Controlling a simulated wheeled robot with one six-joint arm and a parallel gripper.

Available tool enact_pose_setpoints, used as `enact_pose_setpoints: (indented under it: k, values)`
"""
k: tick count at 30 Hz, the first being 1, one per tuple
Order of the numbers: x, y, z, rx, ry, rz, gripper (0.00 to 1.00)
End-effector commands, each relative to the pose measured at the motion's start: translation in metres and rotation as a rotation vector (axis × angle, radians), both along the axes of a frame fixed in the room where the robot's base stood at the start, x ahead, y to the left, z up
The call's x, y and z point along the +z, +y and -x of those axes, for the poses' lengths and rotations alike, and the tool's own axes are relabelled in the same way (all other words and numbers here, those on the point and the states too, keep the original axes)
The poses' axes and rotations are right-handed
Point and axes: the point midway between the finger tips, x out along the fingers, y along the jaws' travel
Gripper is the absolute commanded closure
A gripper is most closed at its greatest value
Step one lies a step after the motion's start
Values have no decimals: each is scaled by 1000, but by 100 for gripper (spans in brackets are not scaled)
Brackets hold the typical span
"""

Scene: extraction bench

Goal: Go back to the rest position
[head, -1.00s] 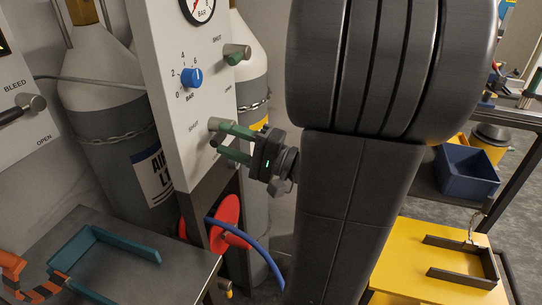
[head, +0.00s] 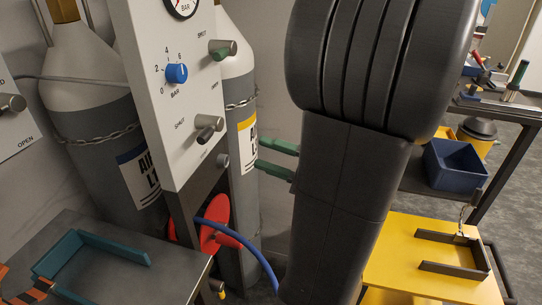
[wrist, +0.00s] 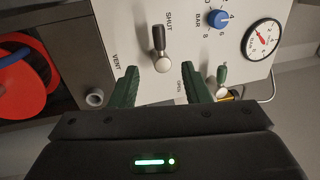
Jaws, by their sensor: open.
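My gripper (head: 277,158) shows its green fingers in the head view, apart and empty, just right of the white valve panel (head: 170,120). The rest of it is hidden behind my arm. In the wrist view, my gripper (wrist: 160,88) has its two green fingers spread, pointing toward the panel, with nothing between them. A lever valve (wrist: 161,50) with a dark handle stands on the panel ahead of the fingers, apart from them. In the head view the lower lever (head: 208,131) is by the SHUT label. The upper lever with a green handle (head: 222,50) is above it.
A blue knob (head: 176,73) sits on the panel. Grey gas cylinders (head: 88,115) stand behind it. A red reel (head: 214,220) with a blue hose is below. A steel table (head: 130,285) is at lower left. A yellow surface (head: 400,270) and a blue bin (head: 456,164) are at right.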

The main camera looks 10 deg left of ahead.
Motion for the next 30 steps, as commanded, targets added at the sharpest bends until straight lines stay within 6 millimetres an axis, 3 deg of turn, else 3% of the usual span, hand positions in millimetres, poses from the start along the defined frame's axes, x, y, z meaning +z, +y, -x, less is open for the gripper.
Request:
enact_pose_setpoints:
  k: [14, 30]
  values:
    - [2, 9, 0, 2, 0, 1, 57]
    - [15, 72, -5, 5, -1, 1, 57]
